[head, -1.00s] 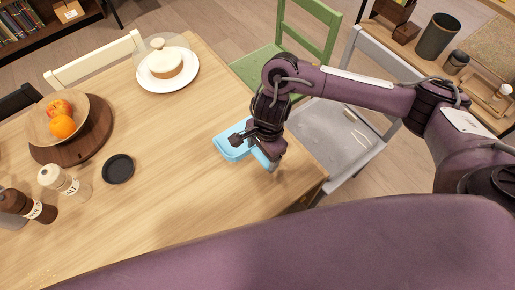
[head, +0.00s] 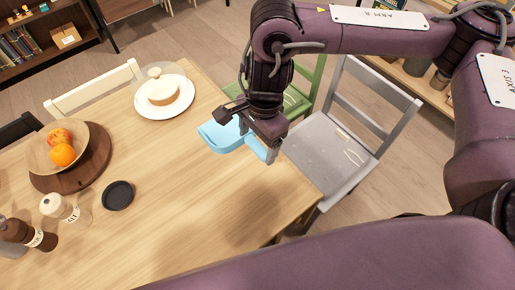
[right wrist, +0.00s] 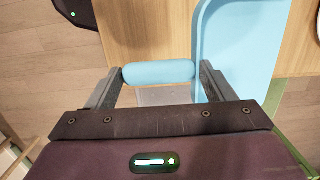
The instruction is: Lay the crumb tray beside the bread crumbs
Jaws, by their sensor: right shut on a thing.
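The crumb tray (head: 226,138) is light blue, with a shallow pan and a round handle. My right gripper (head: 247,135) is shut on the tray's handle. In the right wrist view the handle (right wrist: 158,73) lies crosswise between the two fingers, and the pan (right wrist: 240,45) extends beyond them at the right. The tray appears to hang above the table's right part, with a soft shadow on the wood below. I cannot make out the bread crumbs in the current views. My left gripper is not in view.
On the wooden table (head: 150,220) stand a domed cake plate (head: 184,98), a fruit bowl (head: 42,152), a small black dish (head: 118,195), and salt (head: 62,207) and pepper (head: 20,231) mills. The table's middle is clear. A grey chair (head: 325,150) and a green chair stand at the right.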

